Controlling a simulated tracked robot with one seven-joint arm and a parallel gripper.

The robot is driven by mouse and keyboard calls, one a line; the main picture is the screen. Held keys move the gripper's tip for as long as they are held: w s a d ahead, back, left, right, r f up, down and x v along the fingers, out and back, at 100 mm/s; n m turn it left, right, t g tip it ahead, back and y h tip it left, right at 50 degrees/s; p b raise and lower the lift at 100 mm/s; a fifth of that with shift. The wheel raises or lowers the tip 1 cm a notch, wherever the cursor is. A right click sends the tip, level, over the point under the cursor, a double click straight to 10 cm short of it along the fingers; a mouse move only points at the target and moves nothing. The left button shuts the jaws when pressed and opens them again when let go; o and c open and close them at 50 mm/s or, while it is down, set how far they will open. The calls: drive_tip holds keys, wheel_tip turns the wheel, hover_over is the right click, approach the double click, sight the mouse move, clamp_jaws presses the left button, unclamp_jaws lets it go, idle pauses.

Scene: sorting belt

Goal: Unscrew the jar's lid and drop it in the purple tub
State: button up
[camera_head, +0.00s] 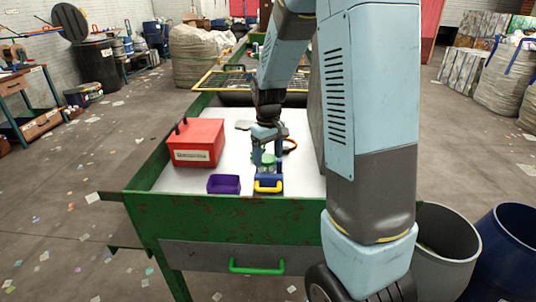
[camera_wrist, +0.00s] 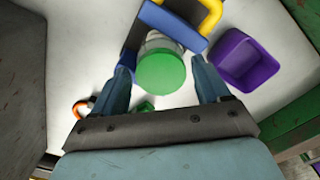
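The jar (camera_wrist: 163,41) is pale and clear-looking, with a round green lid (camera_wrist: 160,72). It stands at a blue holder with a yellow handle (camera_wrist: 183,22); this holder also shows in the head view (camera_head: 268,180). The lid also shows in the head view (camera_head: 268,159), partly hidden by my gripper (camera_head: 267,150). In the wrist view my gripper (camera_wrist: 162,70) is open, with one finger on each side of the lid and a visible gap on both sides. The purple tub (camera_head: 223,184) sits left of the holder; the wrist view shows it at right (camera_wrist: 249,58).
A red box (camera_head: 197,143) stands on the white tabletop behind the tub. An orange ring-shaped thing (camera_wrist: 83,107) and a small green piece (camera_wrist: 146,105) lie near the jar. The table has a raised green edge (camera_head: 153,183).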

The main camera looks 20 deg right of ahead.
drive_tip(key=c, duration=0.8)
drive_tip(key=shift+f, duration=0.1)
drive_tip(key=n, duration=0.4)
drive_tip(key=shift+s+n, duration=0.1)
drive_tip(key=shift+n, duration=0.8)
drive_tip(key=shift+f+n, duration=0.1)
drive_tip(key=shift+n, duration=1)
drive_tip(key=n, duration=0.3)
